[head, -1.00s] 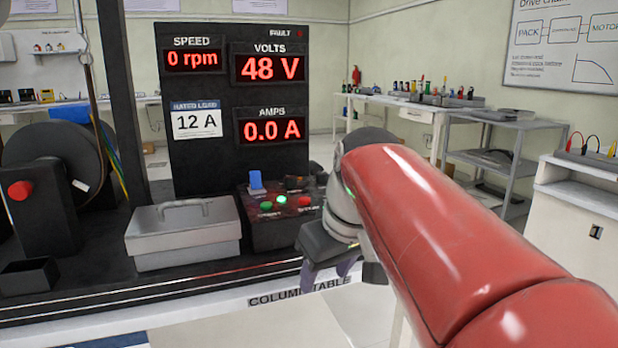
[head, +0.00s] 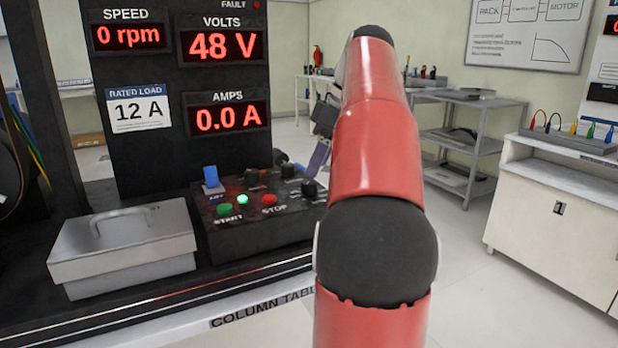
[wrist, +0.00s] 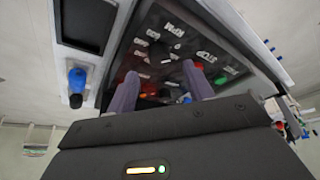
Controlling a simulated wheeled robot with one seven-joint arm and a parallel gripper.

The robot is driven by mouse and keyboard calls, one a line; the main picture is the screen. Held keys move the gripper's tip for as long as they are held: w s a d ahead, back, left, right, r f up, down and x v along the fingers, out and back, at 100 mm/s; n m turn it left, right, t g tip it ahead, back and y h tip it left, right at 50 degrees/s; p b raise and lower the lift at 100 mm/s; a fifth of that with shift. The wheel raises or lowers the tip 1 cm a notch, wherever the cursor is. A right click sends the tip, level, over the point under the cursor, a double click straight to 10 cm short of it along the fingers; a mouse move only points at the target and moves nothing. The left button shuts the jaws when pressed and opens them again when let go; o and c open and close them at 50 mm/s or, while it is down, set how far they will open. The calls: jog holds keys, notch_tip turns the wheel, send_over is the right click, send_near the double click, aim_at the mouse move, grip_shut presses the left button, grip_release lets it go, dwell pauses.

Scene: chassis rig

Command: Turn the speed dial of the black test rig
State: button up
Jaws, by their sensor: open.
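The black test rig (head: 150,60) shows SPEED 0 rpm, VOLTS 48 V and AMPS 0.0 A. Its sloped control panel (head: 235,240) carries a blue lever (head: 211,178), a green START button (head: 224,210), a red STOP button (head: 269,199), a lit green lamp and several black knobs, one at the right end (head: 310,189). My gripper (head: 318,158) is partly hidden behind my red arm, close to the panel's right side. In the wrist view my gripper (wrist: 160,80) is open, its two purple fingers over the panel; contact is unclear.
A grey lidded metal box (head: 125,250) stands left of the panel on the rig's base. A white cabinet (head: 555,210) and a grey shelf trolley (head: 465,150) stand to the right. The floor between them is clear.

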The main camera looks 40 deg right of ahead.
aim_at(310, 181)
jog(key=b+x, duration=0.1)
jog(key=x, duration=0.3)
jog(key=shift+f, duration=0.2)
jog(key=c, duration=1)
